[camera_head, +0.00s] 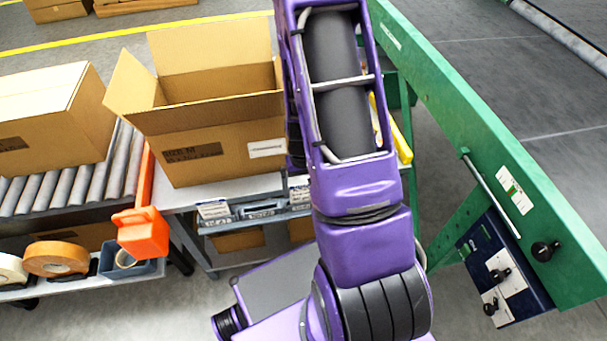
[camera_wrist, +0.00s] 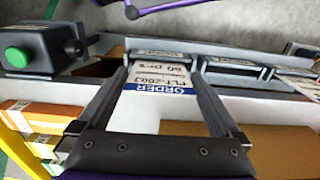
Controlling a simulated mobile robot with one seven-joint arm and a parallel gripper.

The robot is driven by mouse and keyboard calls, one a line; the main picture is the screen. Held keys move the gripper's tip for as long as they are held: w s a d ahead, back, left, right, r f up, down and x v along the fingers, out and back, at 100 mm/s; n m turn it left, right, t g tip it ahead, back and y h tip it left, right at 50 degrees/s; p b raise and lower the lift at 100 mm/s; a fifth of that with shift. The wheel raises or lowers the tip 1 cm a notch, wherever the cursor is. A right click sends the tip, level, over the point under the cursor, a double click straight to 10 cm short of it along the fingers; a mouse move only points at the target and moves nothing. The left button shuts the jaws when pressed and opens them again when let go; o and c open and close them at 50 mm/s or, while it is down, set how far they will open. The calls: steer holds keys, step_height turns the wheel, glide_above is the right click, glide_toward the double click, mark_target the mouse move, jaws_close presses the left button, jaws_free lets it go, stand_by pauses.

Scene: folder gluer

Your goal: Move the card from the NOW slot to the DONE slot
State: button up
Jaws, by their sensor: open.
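A white card with a blue ORDER band (camera_wrist: 158,80) stands in the leftmost visible compartment of a grey slot rack (camera_wrist: 232,72) in the wrist view, its print upside down. My gripper (camera_wrist: 158,68) is open, with one finger on each side of the card. I cannot tell whether either finger touches it. The rack also shows on the workbench's front edge in the head view (camera_head: 262,209), with pale cards or labels at both ends. No NOW or DONE label is legible. My arm hides the gripper in the head view.
An open cardboard box (camera_head: 215,150) stands on the bench behind the rack. A green machine frame (camera_head: 500,150) is at right. A roller conveyor (camera_head: 70,190) and an orange block (camera_head: 142,232) are at left. A green-button box (camera_wrist: 28,52) lies left in the wrist view.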

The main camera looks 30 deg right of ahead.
step_height(320, 180, up, 17)
steer(key=p, duration=0.4)
stand_by(0.5)
